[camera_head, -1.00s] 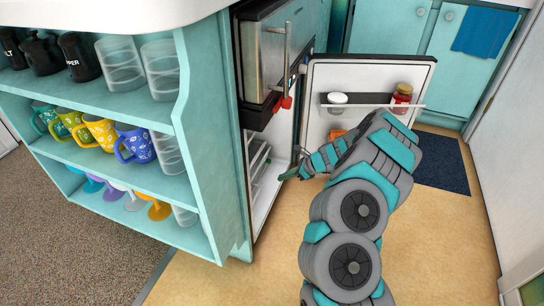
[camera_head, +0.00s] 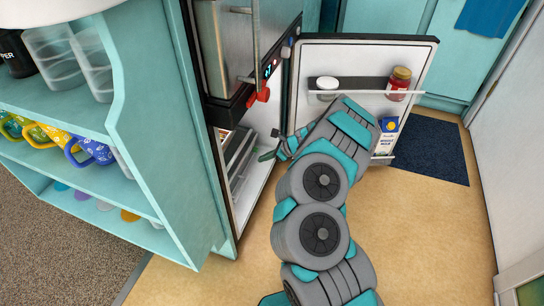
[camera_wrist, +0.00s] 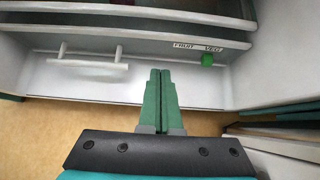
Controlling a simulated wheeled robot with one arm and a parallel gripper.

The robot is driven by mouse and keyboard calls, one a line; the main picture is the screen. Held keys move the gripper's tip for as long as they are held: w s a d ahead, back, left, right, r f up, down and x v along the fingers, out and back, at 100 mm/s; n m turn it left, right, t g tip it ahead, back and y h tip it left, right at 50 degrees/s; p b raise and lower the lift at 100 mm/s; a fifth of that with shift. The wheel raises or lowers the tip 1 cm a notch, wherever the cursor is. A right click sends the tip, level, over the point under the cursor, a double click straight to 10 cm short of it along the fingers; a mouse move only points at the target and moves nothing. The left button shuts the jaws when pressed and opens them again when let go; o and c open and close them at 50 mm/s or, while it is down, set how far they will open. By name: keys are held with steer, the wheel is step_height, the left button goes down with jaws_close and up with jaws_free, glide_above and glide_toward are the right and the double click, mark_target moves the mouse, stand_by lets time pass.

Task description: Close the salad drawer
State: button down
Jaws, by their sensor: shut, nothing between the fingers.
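The salad drawer (camera_wrist: 133,88) fills the middle of the wrist view, with a pale front, a "FRUIT VEG" label, a green knob (camera_wrist: 207,60) and a white bar handle (camera_wrist: 88,61). In the head view the drawer (camera_head: 238,158) is partly visible low inside the open fridge; how far out it sits is hard to tell. My gripper (camera_wrist: 160,73) is shut and empty, its green fingers pointing at the drawer front, right of the handle. I cannot tell whether they touch it. In the head view my gripper (camera_head: 268,155) is at the fridge opening.
The fridge door (camera_head: 310,60) stands open behind my arm, with jars (camera_head: 398,84) and a milk carton (camera_head: 384,140) on it. An oven-like unit (camera_head: 240,50) with a red knob is above the drawer. Shelves with mugs (camera_head: 90,151) stand left.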

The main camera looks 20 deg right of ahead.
mark_target(244, 159)
steer(key=w+a, duration=0.1)
steer(key=w+a+f, duration=0.1)
steer(key=a, duration=0.1)
steer(key=shift+w+f+b, duration=0.15)
steer(key=shift+f+b, duration=0.05)
steer(key=shift+b, duration=0.1)
steer(key=shift+w+a, duration=0.45)
steer(key=shift+a, duration=0.25)
steer(key=shift+w+a+b, duration=0.55)
steer(key=shift+w+a, duration=0.2)
steer(key=shift+a, duration=0.3)
steer(key=shift+d, duration=0.1)
